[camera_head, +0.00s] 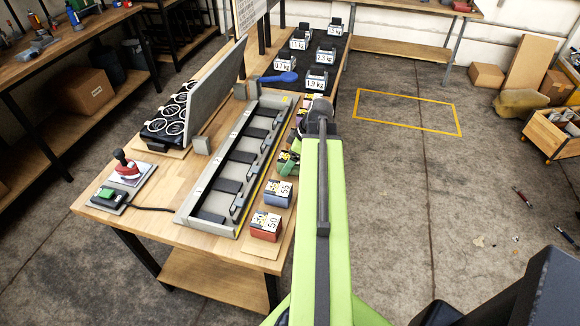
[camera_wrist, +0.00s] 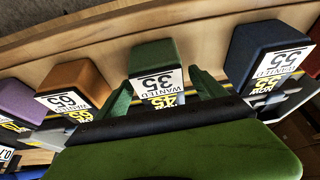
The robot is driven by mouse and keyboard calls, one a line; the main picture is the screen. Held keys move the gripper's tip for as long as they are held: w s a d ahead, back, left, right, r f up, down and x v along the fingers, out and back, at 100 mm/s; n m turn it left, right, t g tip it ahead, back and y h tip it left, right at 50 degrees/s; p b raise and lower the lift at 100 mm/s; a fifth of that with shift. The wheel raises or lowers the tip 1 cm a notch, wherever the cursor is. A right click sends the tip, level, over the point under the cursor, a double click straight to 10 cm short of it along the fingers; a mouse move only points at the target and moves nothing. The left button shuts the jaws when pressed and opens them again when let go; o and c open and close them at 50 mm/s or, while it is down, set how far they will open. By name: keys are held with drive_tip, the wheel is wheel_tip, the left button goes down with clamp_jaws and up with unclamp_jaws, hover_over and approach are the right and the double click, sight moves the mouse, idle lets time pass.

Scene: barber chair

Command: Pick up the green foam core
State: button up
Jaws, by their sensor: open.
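The green foam core (camera_wrist: 152,56) is a block with a white and yellow label reading 35 and 45, in the middle of the wrist view. My gripper (camera_wrist: 160,80) is open, with one green finger on each side of the core's near, labelled end. I cannot tell whether either finger touches it. In the head view my arm partly hides the core (camera_head: 286,162), which is on the right side of the workbench.
An orange block (camera_wrist: 80,80) lies left of the core and a dark blue block (camera_wrist: 264,50) right of it; a purple block (camera_wrist: 18,100) is farther left. A red block (camera_head: 265,227) sits at the bench's near end. A slotted grey tray (camera_head: 185,212) lies alongside.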

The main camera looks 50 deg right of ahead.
sight(286, 156)
drive_tip(key=c, duration=1.5)
drive_tip(key=shift+r, duration=0.15)
wheel_tip(286, 156, up, 4)
drive_tip(key=p, duration=0.4)
drive_tip(key=shift+r, duration=0.15)
drive_tip(key=s+d+r+p, duration=0.3)
drive_tip(key=d+r+p, duration=0.3)
drive_tip(key=d, duration=0.5)
drive_tip(key=shift+d+r+p, duration=0.15)
drive_tip(key=shift+p, duration=0.25)
